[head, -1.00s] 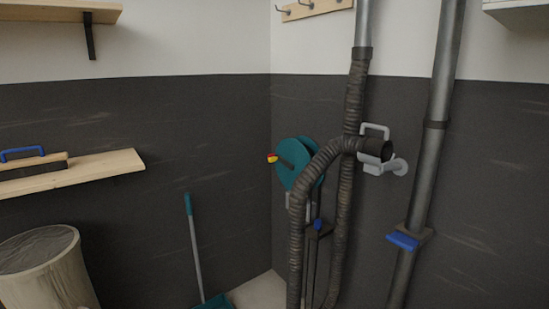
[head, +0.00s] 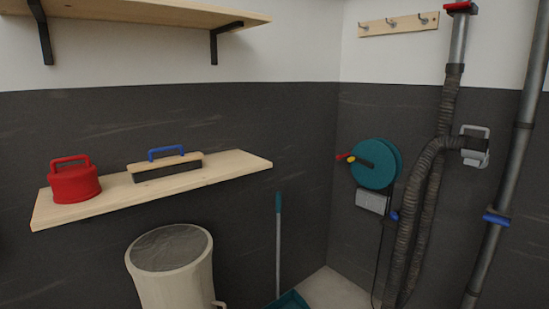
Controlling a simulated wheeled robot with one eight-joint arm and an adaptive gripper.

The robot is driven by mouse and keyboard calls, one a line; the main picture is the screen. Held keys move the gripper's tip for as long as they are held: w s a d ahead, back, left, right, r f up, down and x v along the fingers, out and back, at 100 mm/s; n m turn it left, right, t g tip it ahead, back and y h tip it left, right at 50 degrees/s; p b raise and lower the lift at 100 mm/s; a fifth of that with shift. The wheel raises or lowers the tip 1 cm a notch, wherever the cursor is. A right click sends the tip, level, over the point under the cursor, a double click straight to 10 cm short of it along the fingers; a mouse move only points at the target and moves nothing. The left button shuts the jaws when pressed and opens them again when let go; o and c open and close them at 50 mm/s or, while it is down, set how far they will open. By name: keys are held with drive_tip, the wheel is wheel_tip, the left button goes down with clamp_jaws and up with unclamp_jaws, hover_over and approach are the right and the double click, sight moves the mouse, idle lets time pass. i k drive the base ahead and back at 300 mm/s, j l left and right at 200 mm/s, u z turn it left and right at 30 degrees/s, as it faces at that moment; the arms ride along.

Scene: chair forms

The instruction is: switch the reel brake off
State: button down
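A teal reel (head: 375,164) is mounted on the right wall near the corner in the head view. A small lever with a red end and a yellow part (head: 346,157) sticks out at the reel's left side. I cannot tell which part is the brake or how it is set. A grey box (head: 371,202) sits just below the reel, and a dark cable hangs down from there. My gripper is not in view.
A ribbed hose (head: 425,190) and a metal pipe (head: 505,170) run down the wall right of the reel. A shelf (head: 235,170) holds a red canister (head: 74,186) and a brush (head: 165,166). A bin (head: 172,275) and a teal-handled dustpan (head: 278,240) stand below.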

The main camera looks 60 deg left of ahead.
sight(339, 157)
drive_tip(key=j+u, duration=0.4)
drive_tip(key=j, duration=0.35)
drive_tip(key=i+j+u, duration=0.1)
drive_tip(key=j+u, duration=0.35)
drive_tip(key=j, duration=0.25)
drive_tip(key=i+j+u, duration=0.35)
drive_tip(key=i, duration=0.4)
drive_tip(key=j, duration=0.1)
